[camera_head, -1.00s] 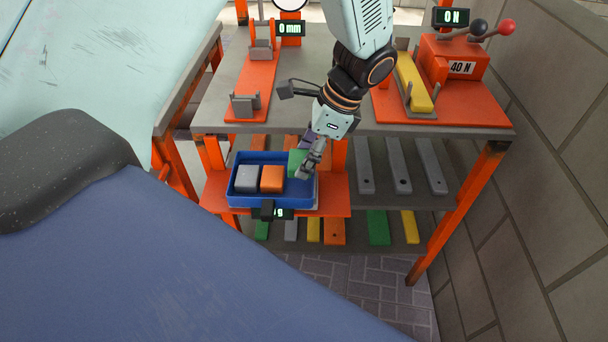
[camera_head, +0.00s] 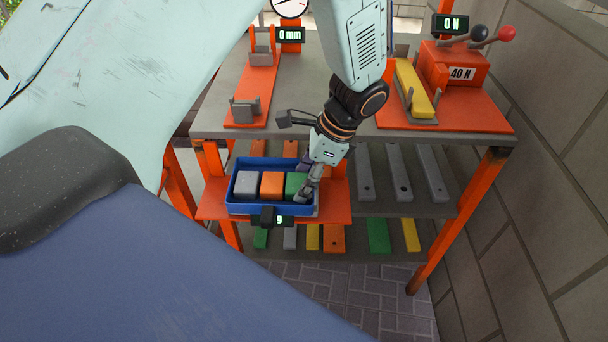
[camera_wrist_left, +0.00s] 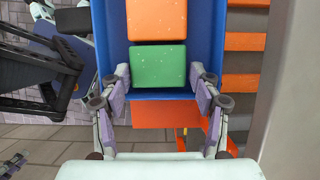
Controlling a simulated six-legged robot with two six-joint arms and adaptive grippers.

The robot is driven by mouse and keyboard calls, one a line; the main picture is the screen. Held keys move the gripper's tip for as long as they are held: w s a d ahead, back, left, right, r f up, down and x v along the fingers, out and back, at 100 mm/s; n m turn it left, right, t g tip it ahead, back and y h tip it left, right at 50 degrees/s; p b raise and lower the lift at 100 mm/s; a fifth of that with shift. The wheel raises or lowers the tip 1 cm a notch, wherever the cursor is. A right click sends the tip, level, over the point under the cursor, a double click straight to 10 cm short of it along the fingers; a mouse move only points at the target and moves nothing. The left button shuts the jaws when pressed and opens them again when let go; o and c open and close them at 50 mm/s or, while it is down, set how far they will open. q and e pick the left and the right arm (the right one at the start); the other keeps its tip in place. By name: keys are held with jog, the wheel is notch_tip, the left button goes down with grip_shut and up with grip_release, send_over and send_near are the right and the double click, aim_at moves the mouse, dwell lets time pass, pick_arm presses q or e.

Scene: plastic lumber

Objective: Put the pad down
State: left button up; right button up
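The green pad (camera_head: 294,184) sits in the blue tray (camera_head: 270,209), at the right end of a row beside an orange block (camera_head: 272,184) and a grey block (camera_head: 246,183). My left gripper (camera_head: 305,182) reaches down at the tray's right end. In the left wrist view its fingers (camera_wrist_left: 160,84) stand apart on either side of the green pad (camera_wrist_left: 158,66), with narrow blue gaps between fingers and pad. The pad lies flat there, close to the orange block (camera_wrist_left: 157,20).
The tray rests on an orange shelf plate (camera_head: 334,201) below the grey bench top (camera_head: 340,117). Above stand a dial fixture and a red press box (camera_head: 457,64) with a yellow bar (camera_head: 414,88). Grey, green and yellow planks lie on lower shelves. A block wall (camera_head: 555,180) closes the right side.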

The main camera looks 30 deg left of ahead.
pick_arm(q)
jog(key=shift+o, duration=1.1)
jog(key=shift+w, duration=0.1)
jog(key=shift+s+r, duration=0.1)
jog(key=shift+s, duration=0.15)
jog(key=shift+w+r, duration=0.1)
jog(key=shift+r, duration=0.05)
jog(key=p+v, duration=0.3)
jog(key=v, duration=0.9)
jog(key=shift+p, duration=0.3)
